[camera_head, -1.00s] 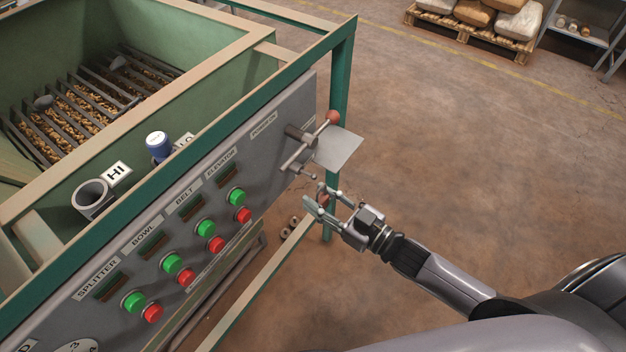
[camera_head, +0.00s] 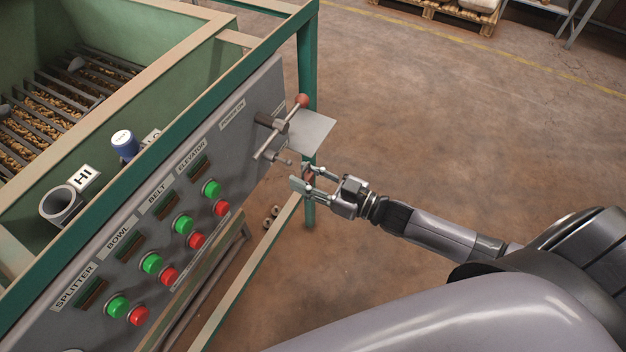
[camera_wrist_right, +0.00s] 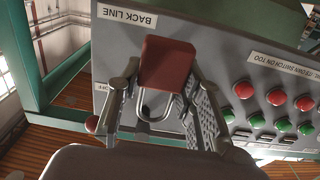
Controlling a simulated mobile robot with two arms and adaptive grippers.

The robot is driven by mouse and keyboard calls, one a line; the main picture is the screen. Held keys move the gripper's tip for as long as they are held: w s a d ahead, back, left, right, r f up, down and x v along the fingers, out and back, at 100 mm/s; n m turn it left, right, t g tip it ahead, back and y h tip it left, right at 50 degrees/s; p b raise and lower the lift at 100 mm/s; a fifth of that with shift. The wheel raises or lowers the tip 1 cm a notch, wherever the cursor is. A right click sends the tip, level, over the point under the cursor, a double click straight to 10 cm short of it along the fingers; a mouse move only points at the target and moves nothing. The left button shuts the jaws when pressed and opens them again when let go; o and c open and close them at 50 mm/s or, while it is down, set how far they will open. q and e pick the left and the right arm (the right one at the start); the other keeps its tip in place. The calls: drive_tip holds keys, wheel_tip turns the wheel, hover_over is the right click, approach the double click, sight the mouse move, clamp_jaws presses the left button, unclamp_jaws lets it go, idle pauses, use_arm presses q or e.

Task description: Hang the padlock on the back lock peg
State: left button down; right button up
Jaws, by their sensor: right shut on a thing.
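My right gripper (camera_head: 308,180) is just off the right end of the grey control panel (camera_head: 232,150), below the switch lever. In the right wrist view, the red padlock (camera_wrist_right: 167,62) sits between its two fingers, with the metal shackle (camera_wrist_right: 158,110) extending toward the bottom of the picture. The gripper is shut on it. In the head view only a small reddish part of the padlock shows between the fingers. A short peg (camera_head: 283,161) sticks out of the panel under the lever, a small gap from the fingertips. My left gripper is out of view.
The switch lever (camera_head: 280,127) with a red knob and a grey plate (camera_head: 314,130) stand just above the gripper. A green post (camera_head: 308,70) rises behind. Green buttons (camera_head: 183,224) and red buttons (camera_head: 196,240) line the panel. The floor to the right is open.

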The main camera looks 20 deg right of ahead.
drive_tip(key=shift+f+b+x, duration=0.1)
drive_tip(key=shift+b+x, duration=0.45)
drive_tip(key=shift+x, duration=0.75)
drive_tip(key=shift+f+b+x, duration=0.15)
drive_tip(key=shift+b+x, duration=0.4)
drive_tip(key=shift+x, duration=0.75)
drive_tip(key=shift+w+a+f+b, duration=0.3)
drive_tip(key=shift+w+a+f, duration=0.1)
drive_tip(key=shift+w, duration=0.1)
drive_tip(key=o, duration=1.3)
drive_tip(key=shift+s+d+f, duration=0.1)
drive_tip(key=shift+s+d, duration=0.25)
drive_tip(key=shift+s, duration=0.1)
drive_tip(key=v, duration=1.1)
